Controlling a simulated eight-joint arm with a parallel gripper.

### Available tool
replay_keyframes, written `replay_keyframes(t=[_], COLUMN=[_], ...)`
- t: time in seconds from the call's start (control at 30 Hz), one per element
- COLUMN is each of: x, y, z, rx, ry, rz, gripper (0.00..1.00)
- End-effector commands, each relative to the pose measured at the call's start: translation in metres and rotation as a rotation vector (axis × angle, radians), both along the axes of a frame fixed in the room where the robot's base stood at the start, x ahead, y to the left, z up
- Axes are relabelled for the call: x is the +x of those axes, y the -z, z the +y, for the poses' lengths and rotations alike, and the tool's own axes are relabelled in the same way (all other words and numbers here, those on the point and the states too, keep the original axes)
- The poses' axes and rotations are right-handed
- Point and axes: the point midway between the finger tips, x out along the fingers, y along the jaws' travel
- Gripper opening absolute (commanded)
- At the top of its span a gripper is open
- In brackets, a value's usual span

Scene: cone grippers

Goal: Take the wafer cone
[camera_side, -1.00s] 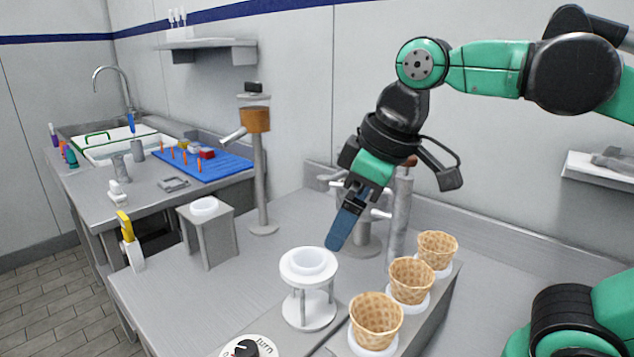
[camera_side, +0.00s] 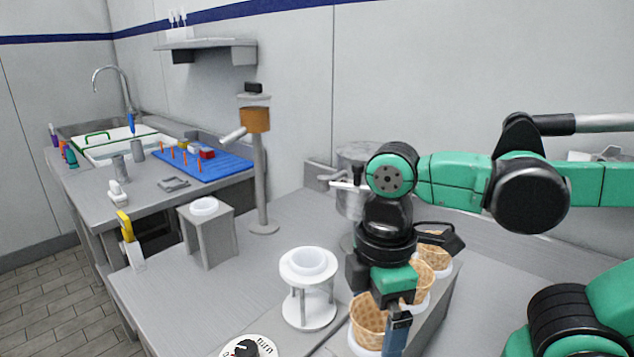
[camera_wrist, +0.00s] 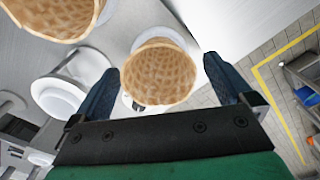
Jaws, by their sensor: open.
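Three wafer cones stand upright in a row of white holders on a grey block: a front cone (camera_side: 367,318), a middle cone (camera_side: 424,284) and a back cone (camera_side: 437,257), all partly hidden by my arm. My gripper (camera_side: 399,340) points down beside the front cone, its visible finger overlapping that cone's right edge. In the wrist view my open gripper (camera_wrist: 162,67) has one finger on each side of a cone (camera_wrist: 158,75), with gaps on both sides. Another cone (camera_wrist: 55,14) shows at the upper left, outside the fingers.
A white ring stand (camera_side: 309,266) is left of the cones and also shows in the wrist view (camera_wrist: 57,97). A round dial (camera_side: 247,348) sits at the front edge. A dispenser column (camera_side: 259,170) and a grey box stand (camera_side: 208,235) are farther back. The bench between them is clear.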

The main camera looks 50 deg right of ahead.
Motion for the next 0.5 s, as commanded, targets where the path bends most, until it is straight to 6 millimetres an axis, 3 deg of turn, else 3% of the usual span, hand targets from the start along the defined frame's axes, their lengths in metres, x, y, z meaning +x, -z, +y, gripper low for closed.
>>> replay_keyframes(t=[0.3, 0.47, 0.5], x=[-0.0001, -0.0001, -0.0001], y=[0.0033, 0.0032, 0.0032], z=[0.0000, 0.0000, 0.0000], rx=[0.000, 0.000, 0.000], ry=[0.000, 0.000, 0.000], rz=[0.000, 0.000, 0.000], gripper=[1.00, 0.57, 0.56])
